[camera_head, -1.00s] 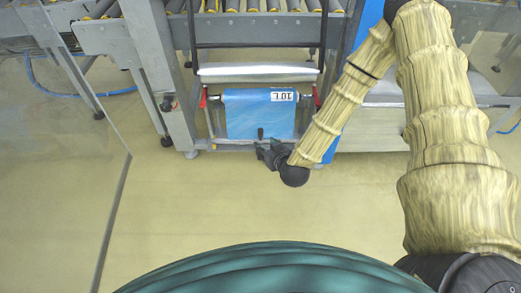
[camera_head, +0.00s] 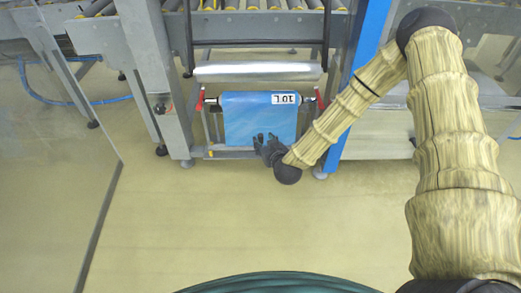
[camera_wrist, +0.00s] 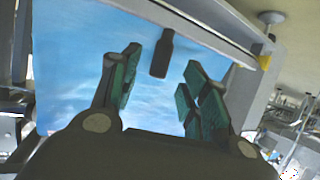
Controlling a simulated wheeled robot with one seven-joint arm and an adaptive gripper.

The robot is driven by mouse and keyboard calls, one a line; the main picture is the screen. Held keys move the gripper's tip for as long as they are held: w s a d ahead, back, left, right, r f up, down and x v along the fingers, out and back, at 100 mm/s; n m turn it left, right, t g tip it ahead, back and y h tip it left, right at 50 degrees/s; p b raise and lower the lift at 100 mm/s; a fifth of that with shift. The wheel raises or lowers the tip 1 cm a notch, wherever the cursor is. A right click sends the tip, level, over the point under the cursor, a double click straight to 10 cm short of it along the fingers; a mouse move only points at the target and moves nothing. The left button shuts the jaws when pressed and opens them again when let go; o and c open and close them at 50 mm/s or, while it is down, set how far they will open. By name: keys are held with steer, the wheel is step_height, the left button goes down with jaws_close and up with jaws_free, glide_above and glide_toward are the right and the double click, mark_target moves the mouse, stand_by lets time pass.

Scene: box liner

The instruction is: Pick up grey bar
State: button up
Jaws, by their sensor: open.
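A silver-grey bar (camera_head: 257,71) lies level across the frame, above the blue roll (camera_head: 260,118) marked "10 L". In the wrist view a light grey rail (camera_wrist: 205,38) runs diagonally past the blue sheet (camera_wrist: 75,60); I cannot tell whether it is the same bar. My gripper (camera_head: 265,142) is at the lower edge of the blue roll, well below the silver bar. In the wrist view my gripper (camera_wrist: 160,80) has its green-padded fingers apart, with nothing between them. A short dark peg (camera_wrist: 162,53) shows beyond the fingertips, in front of the blue sheet.
Red levers (camera_head: 199,98) flank the blue roll. A grey post (camera_head: 163,75) stands left and a blue post (camera_head: 352,85) right, behind my arm. A roller conveyor (camera_head: 262,5) is above. The floor (camera_head: 200,220) in front is clear. A glass panel (camera_head: 50,190) is at left.

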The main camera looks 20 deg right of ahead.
mark_target(261, 140)
steer(key=shift+w+f+b, duration=0.5)
steer(key=shift+w+b, duration=0.2)
steer(key=shift+b, duration=0.05)
steer(key=shift+w+f+b, duration=0.5)
steer(key=shift+w+b, duration=0.15)
steer(key=shift+b, duration=0.1)
steer(key=shift+b+x, duration=0.55)
steer(key=shift+x, duration=0.5)
steer(key=shift+w+r, duration=0.1)
steer(key=shift+r, duration=0.1)
jaws_close()
